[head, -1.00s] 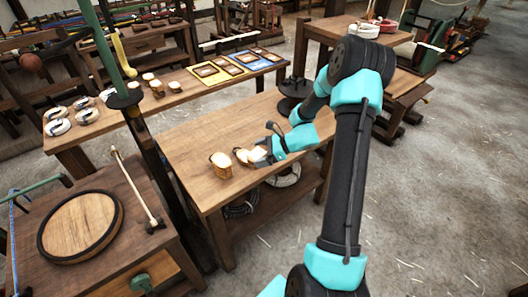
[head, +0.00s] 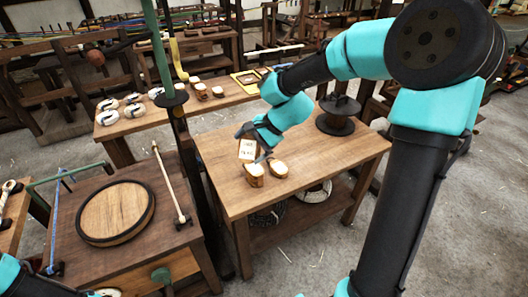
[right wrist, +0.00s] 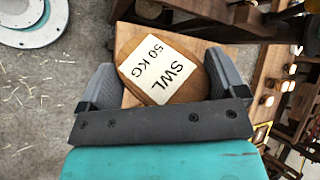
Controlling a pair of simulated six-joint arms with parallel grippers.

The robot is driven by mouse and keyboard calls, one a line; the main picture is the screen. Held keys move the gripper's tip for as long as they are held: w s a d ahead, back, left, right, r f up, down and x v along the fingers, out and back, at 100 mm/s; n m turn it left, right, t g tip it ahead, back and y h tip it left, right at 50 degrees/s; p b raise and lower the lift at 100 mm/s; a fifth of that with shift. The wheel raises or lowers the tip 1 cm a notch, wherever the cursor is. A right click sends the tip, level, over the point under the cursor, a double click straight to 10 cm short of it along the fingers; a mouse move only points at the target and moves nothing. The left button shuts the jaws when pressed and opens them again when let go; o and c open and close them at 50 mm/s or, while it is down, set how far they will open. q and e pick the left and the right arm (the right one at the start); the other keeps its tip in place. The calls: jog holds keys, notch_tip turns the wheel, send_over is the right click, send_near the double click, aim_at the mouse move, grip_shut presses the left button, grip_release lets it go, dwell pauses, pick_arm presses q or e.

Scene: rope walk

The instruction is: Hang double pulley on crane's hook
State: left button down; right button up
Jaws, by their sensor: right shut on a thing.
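A wooden pulley block with a white "SWL 50 KG" label (head: 247,150) is held by my right gripper (head: 258,136). The block (right wrist: 162,68) fills the space between the two grey fingers in the right wrist view. It appears just above the middle bench, beside two other wooden blocks (head: 254,173) (head: 279,168). I cannot tell how many sheaves the held block has.
The middle bench (head: 300,190) carries a dark spool (head: 338,115) at its far right. A back bench holds several blocks and a yellow board (head: 243,77).

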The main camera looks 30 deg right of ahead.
jog(key=s+a+r+n+t, duration=0.1)
jog(key=s+a+r+n, duration=0.2)
jog(key=a+r+n, duration=0.4)
notch_tip(320, 180, up, 3)
jog(key=shift+s+a+r, duration=0.15)
jog(key=shift+a+r, duration=0.05)
jog(key=shift+a, duration=0.55)
jog(key=s+a+r+n, duration=0.1)
jog(key=r, duration=0.1)
jog(key=s+a+r+n, duration=0.2)
jog(key=r, duration=0.1)
jog(key=s+a+r+n, duration=0.1)
jog(key=a+r, duration=0.1)
jog(key=r, duration=0.1)
jog(key=shift+s+a+r+t+y, duration=0.1)
jog(key=shift+s+a+t+y, duration=0.05)
jog(key=shift+s+t+y, duration=0.15)
jog(key=shift+w, duration=0.25)
